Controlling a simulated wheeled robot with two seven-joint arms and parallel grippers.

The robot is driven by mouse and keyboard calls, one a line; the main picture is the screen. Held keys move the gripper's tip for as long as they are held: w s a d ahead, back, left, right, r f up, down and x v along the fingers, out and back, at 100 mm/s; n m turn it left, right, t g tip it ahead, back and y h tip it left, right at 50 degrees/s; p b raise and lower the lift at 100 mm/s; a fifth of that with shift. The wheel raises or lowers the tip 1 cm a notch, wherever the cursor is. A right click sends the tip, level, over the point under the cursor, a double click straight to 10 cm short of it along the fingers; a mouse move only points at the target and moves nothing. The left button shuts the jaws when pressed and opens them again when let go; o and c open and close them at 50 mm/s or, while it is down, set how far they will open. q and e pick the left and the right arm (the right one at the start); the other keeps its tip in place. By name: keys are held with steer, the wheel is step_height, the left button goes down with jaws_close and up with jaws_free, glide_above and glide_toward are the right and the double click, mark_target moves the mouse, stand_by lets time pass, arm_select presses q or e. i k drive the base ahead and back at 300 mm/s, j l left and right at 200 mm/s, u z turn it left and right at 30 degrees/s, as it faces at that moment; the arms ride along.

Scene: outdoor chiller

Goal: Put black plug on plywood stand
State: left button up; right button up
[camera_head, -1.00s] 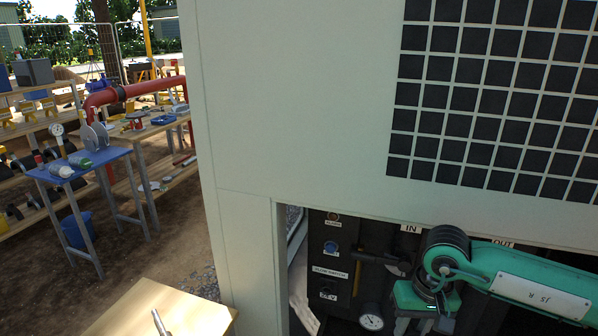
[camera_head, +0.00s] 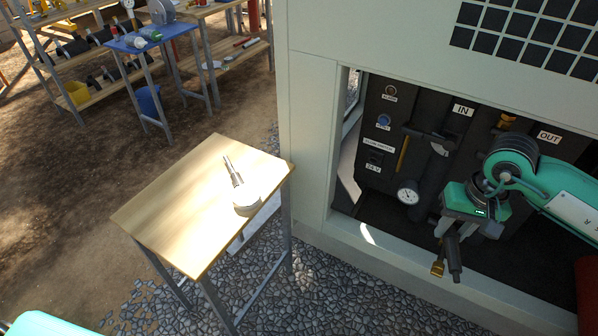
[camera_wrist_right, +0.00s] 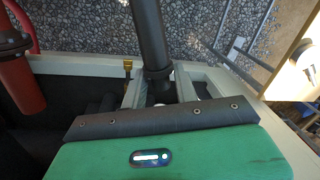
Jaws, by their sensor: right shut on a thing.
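My right gripper (camera_head: 448,245) is in front of the open chiller bay, pointing down. It is shut on the black plug (camera_head: 454,262), a dark cylinder hanging below the fingers. In the right wrist view, the black plug (camera_wrist_right: 149,35) stands out between the two fingers of the right gripper (camera_wrist_right: 158,88). The plywood stand (camera_head: 170,205) is a light wooden table on grey legs, left of the chiller and apart from the plug. Its edge shows at the right of the wrist view (camera_wrist_right: 299,42). My left gripper is out of view.
A metal tool with a round pale base (camera_head: 243,197) lies near the stand's right edge; the rest of its top is clear. The chiller's pale sill (camera_head: 400,258) and corner post (camera_head: 312,140) lie between bay and stand.

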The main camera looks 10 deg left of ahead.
mark_target(167, 201)
steer(key=k+u, duration=0.1)
steer(key=u, duration=0.6)
steer(key=k+j+u, duration=0.1)
steer(key=u, duration=0.25)
steer(key=i+j+u, duration=0.15)
steer(key=i+j, duration=0.4)
steer(key=i+j+u, duration=0.2)
steer(key=i+j, duration=0.3)
steer(key=i, duration=0.2)
